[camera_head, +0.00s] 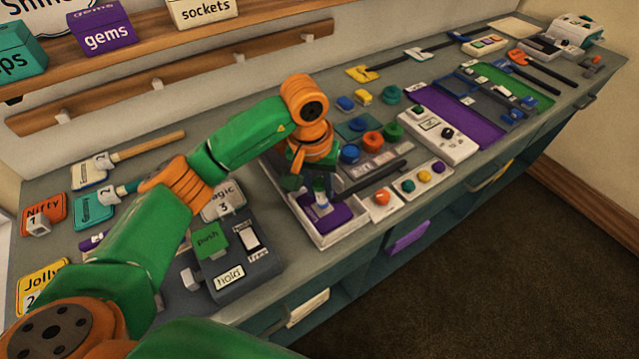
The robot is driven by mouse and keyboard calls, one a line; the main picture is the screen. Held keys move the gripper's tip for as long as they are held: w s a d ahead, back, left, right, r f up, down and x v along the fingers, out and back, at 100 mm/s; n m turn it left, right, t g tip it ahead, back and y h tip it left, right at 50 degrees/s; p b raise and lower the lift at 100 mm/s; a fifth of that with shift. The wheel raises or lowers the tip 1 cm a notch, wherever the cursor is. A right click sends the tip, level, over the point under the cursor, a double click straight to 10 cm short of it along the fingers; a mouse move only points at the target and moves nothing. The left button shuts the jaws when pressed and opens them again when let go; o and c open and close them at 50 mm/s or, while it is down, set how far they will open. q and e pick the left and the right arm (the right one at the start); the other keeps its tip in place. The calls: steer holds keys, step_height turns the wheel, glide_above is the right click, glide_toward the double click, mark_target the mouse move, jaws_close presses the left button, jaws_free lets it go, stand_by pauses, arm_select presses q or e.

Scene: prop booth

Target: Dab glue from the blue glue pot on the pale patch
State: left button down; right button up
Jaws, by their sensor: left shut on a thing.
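My left gripper (308,184) reaches down over a white-rimmed tray (345,240) and is shut on a small slim piece (320,191), pale with some blue. The fingers hide part of it, so I cannot tell exactly what it is. Its lower end is over or on a purple block (327,216) in the tray; contact is unclear. A blue round pot (350,154) stands just right of the gripper, beside a red one (373,139). I cannot pick out the pale patch with certainty; small pale plates (362,169) lie by the pots. My right gripper is out of view.
A dark box with a green push plate (209,240) stands left of the tray. A dark handle (375,178) lies across the tray's right side. A white panel with coloured knobs (422,180) sits near the front edge.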

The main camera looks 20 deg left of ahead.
arm_select(q)
steer(key=shift+f+b, duration=0.6)
stand_by(0.8)
steer(key=shift+w+a+b, duration=0.2)
steer(key=shift+a+b, duration=0.05)
steer(key=shift+b, duration=0.05)
steer(key=shift+s+d, duration=0.1)
steer(key=shift+d, duration=0.05)
